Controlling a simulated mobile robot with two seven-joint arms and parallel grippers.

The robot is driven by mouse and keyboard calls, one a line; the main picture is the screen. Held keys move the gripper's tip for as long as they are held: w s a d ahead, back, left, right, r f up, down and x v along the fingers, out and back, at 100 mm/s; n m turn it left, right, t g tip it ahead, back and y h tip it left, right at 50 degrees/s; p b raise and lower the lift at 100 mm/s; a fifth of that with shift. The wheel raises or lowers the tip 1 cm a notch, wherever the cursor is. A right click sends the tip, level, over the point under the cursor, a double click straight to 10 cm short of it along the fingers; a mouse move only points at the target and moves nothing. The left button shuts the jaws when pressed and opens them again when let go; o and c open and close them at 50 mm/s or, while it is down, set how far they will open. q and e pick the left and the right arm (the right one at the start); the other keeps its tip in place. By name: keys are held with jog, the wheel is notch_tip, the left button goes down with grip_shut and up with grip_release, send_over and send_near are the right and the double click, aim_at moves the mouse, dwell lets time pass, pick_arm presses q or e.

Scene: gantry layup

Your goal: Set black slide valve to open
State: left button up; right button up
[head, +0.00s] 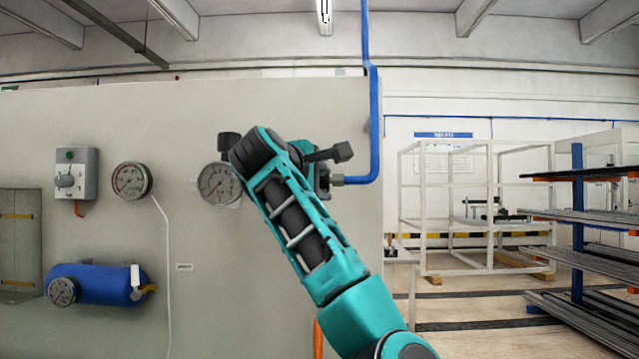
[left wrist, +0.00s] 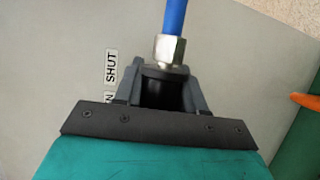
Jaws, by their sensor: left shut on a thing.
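My left gripper (left wrist: 163,80) is shut on a dark part, which I take to be the black slide valve (left wrist: 166,95); it is mostly hidden between the fingers. A metal hex fitting (left wrist: 170,50) with a blue pipe (left wrist: 175,16) stands just beyond the fingertips. A SHUT label (left wrist: 111,66) is on the panel left of the fingers; below it another label is cut off to an "N". In the head view my teal arm hides the valve area, near the blue pipe's lower end (head: 358,180). The slide position cannot be told. My right gripper is not in view.
The grey panel (head: 100,115) carries pressure gauges (head: 131,181) (head: 219,183), a grey switch box (head: 76,173) and a blue tank (head: 95,283). A white frame rack (head: 474,205) and a shelf of dark sheets (head: 590,217) stand at right. Floor shows between.

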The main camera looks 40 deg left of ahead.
pick_arm(q)
grip_shut()
